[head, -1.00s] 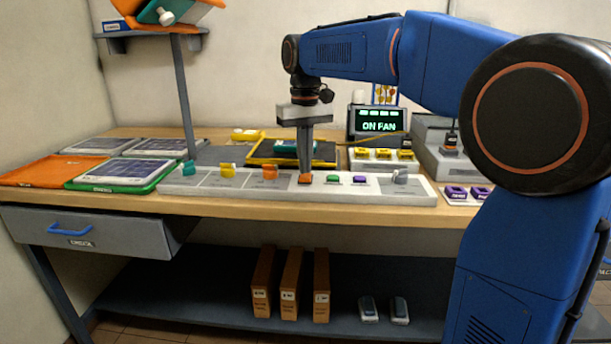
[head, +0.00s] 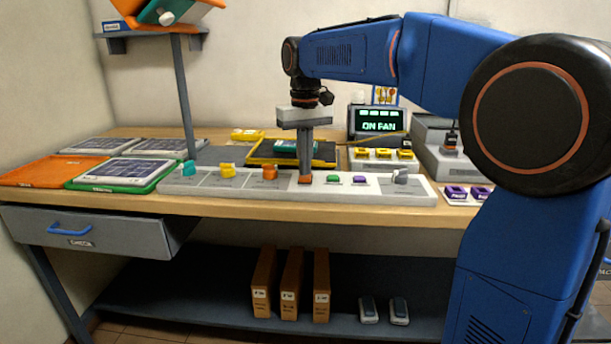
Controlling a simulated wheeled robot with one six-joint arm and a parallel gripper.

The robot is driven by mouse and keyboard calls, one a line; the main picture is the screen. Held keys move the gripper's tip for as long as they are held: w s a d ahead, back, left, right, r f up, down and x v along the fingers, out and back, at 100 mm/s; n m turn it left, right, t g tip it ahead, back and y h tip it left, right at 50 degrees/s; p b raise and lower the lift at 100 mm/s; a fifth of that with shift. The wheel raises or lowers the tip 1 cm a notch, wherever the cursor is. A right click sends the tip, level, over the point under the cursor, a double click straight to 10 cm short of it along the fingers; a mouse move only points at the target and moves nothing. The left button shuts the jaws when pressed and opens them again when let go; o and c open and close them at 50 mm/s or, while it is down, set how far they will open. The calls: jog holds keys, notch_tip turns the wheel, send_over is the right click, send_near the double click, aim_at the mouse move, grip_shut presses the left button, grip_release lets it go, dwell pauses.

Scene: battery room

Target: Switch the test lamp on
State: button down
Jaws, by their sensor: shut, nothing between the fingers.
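A long white control panel (head: 205,184) lies along the front of the bench. It carries a teal knob (head: 189,168), a yellow knob (head: 227,170), an orange knob (head: 269,172), an orange button (head: 305,180), a green button (head: 333,180), a purple button (head: 360,180) and a grey knob (head: 400,176). My gripper (head: 305,174) is shut and empty, pointing straight down. Its fingertips are at the orange button, and I cannot tell whether they press it. A display (head: 379,121) behind reads "ON FAN". I cannot tell which control is the test lamp's, and no lit lamp is evident.
A black tray with a yellow rim (head: 262,161) stands behind the panel. A green tray (head: 110,187) and an orange tray (head: 40,172) lie at left. Yellow parts (head: 383,154) and purple parts (head: 456,191) are at right. An open drawer (head: 100,230) juts out below.

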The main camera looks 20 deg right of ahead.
jog(key=shift+f, duration=0.5)
dwell(0.3)
jog(key=shift+r, duration=3.5)
jog(key=s+d+f+m+t, duration=0.1)
jog(key=s+d+f, duration=0.25)
jog(key=s, duration=0.45)
jog(key=s+d+f+t, duration=0.1)
jog(key=s+d+f, duration=0.2)
jog(key=s+f, duration=0.35)
jog(key=s+d+f+m+t, duration=0.1)
jog(key=s+d+f+t, duration=0.1)
jog(key=s+f, duration=1.2)
jog(key=s+d, duration=0.1)
jog(key=s, duration=0.1)
jog(key=shift+s+d+f+t, duration=0.2)
jog(key=shift+s+d+t, duration=0.1)
jog(key=shift+s+t, duration=0.1)
